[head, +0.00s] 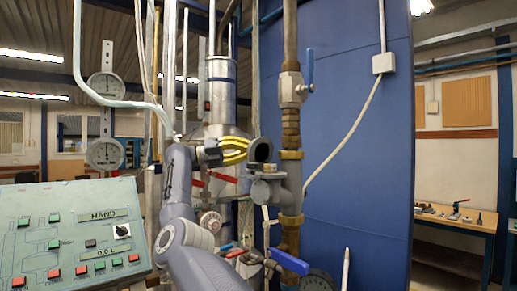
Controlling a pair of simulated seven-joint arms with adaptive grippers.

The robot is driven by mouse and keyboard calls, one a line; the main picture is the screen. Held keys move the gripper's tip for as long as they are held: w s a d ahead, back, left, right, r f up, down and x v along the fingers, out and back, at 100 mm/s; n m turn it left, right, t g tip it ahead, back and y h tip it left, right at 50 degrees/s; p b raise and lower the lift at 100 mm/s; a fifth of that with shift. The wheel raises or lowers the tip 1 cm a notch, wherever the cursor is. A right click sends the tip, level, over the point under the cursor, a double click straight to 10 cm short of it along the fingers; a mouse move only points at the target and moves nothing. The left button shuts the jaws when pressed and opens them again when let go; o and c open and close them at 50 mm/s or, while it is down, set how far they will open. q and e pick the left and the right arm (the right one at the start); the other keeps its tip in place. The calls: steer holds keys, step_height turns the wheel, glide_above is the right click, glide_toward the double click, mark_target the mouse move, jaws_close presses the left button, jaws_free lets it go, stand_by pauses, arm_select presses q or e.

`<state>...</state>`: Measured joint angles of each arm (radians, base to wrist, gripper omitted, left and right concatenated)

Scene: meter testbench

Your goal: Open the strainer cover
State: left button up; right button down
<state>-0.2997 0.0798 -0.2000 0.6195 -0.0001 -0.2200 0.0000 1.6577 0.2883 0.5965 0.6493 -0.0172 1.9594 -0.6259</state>
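The strainer is a grey pipe fitting (268,186) on the brass-and-steel vertical pipe, right of centre in the head view. A dark round piece with a grey rim (262,150), which looks like its cover, stands tilted up on top of it. My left gripper (246,150) reaches in from the left, with yellow and dark finger parts pointing at this round piece. Its tips are close to the piece's left side; I cannot tell whether they touch. The finger gap is too small to read. My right gripper is not in view.
A control panel (70,235) fills the lower left. A blue-handled valve (291,88) is above the strainer. Red levers (224,177) and a blue lever (289,261) crowd the space around and below it. A large blue tank (360,150) stands behind.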

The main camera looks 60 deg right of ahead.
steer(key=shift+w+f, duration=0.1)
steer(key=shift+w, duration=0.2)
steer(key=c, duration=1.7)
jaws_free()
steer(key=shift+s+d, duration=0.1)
